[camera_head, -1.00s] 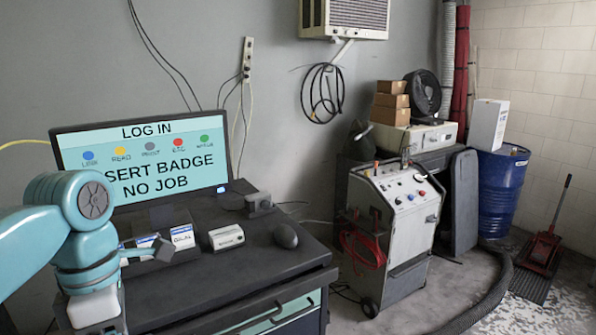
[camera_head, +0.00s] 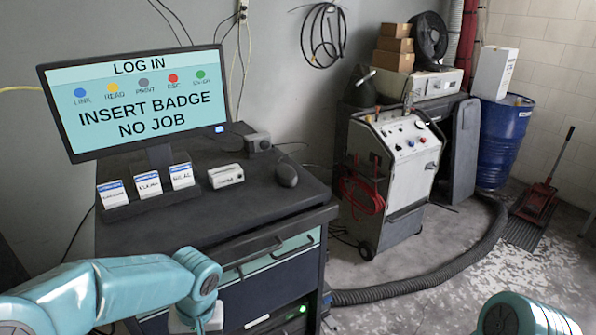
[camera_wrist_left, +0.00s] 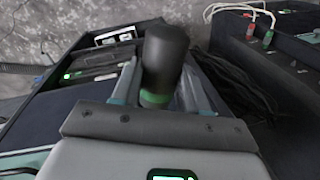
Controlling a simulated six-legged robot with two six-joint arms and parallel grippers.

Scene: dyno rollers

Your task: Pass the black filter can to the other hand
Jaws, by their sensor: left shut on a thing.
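In the left wrist view, the black filter can (camera_wrist_left: 165,58) is a dark rounded cylinder with a green band near its lower end. My left gripper (camera_wrist_left: 157,88) is shut on it, with a finger on each side. In the head view, my left arm comes in low at the left, in front of the cart. Its gripper and the can are cut off or hidden there. A teal part of my right arm shows at the bottom right of the head view, but its gripper is out of the picture.
A dark tool cart (camera_head: 270,258) carries a login monitor (camera_head: 145,100), a badge rack, a white box (camera_head: 226,177) and a mouse (camera_head: 287,174). A white service machine (camera_head: 400,170), a blue drum (camera_head: 503,140) and a thick floor hose (camera_head: 420,280) stand or lie to the right.

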